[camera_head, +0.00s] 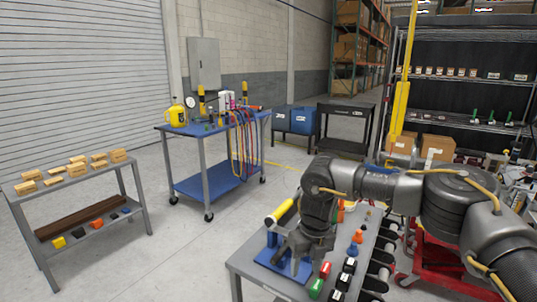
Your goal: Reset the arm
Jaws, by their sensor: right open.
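My right arm (400,190) reaches in from the right and bends down at the wrist. My right gripper (297,262) points down over the near grey table (262,284), at a blue fixture (268,262). Its fingers are apart, and I see nothing held between them. A yellow cylinder with a pale end (279,212) lies tilted just behind the gripper. I cannot tell whether the gripper touches the fixture, part of which it hides. My left gripper is not in view.
Red, green and black pieces (343,281) sit right of the gripper, near a rack of black rollers (381,253). A blue cart (217,136) stands farther back, a grey bench with small boxes (62,186) at left. The floor between them is clear.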

